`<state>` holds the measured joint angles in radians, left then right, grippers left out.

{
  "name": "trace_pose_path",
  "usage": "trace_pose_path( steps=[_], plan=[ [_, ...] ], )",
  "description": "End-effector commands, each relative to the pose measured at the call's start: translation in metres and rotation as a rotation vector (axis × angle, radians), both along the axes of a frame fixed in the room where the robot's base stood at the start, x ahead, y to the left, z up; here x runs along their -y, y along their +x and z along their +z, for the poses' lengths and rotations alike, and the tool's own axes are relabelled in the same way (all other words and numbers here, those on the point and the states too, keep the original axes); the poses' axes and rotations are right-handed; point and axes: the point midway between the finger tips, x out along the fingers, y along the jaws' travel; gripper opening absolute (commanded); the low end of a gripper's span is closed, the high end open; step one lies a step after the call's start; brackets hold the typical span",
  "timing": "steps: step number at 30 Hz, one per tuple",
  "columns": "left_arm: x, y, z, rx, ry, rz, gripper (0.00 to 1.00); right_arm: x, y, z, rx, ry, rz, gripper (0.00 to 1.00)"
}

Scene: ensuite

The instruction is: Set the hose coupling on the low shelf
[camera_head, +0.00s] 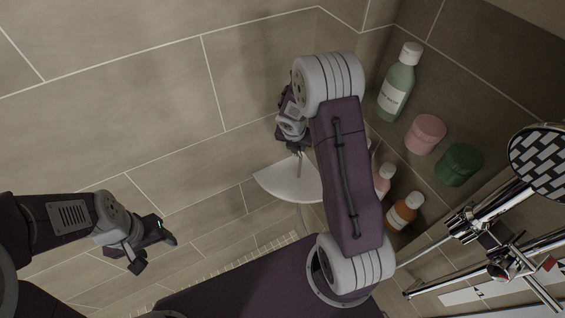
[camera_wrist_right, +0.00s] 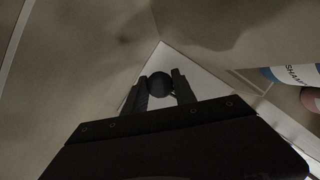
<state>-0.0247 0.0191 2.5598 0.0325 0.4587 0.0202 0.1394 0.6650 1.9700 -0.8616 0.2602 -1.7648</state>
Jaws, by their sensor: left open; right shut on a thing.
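The hose coupling (camera_wrist_right: 159,85) shows in the right wrist view as a small, dark, round piece between my right fingertips. My right gripper (camera_wrist_right: 161,91) is shut on it. The low shelf is a pale corner shelf; it shows in the head view (camera_head: 284,184) and behind the fingertips in the right wrist view (camera_wrist_right: 202,70). In the head view my right gripper (camera_head: 297,148) is over the shelf's back part, and my right arm hides the shelf's right side. I cannot tell whether the coupling touches the shelf. My left gripper (camera_head: 154,252) is open and empty, well left of the shelf.
A green bottle (camera_head: 395,87), a pink jar (camera_head: 425,135) and a dark green jar (camera_head: 458,164) stand right of my right arm. A pink bottle (camera_head: 384,181) and an orange bottle (camera_head: 404,212) are lower. Chrome fittings (camera_head: 500,240) and a round patterned disc (camera_head: 540,160) are at far right.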

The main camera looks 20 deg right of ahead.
Motion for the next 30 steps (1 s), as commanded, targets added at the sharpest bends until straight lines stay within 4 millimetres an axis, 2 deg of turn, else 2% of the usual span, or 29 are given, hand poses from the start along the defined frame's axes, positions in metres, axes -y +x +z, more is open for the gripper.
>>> trace_pose_path(
  steps=[5,9,12,18,24,30],
  plan=[
    [0.000,0.000,-0.003,0.000,0.000,0.000,0.60,0.001,0.001,-0.003,0.001,-0.001,0.017,0.00],
    [0.000,0.000,-0.028,0.000,0.000,0.000,0.60,0.000,0.000,-0.040,-0.003,-0.001,0.016,0.00],
    [0.000,0.000,-0.040,-0.001,0.000,0.000,0.60,0.000,0.001,-0.058,-0.002,0.000,0.017,0.00],
    [0.000,0.000,-0.043,0.000,0.000,0.000,0.60,0.000,0.001,-0.065,0.001,-0.001,0.014,0.00],
    [0.000,0.000,-0.070,0.000,0.000,0.000,0.60,0.000,0.001,-0.100,0.000,-0.001,0.015,0.00],
    [0.000,0.000,-0.067,0.000,0.000,0.000,0.60,0.000,0.001,-0.099,0.001,-0.001,0.013,0.00]
  ],
)
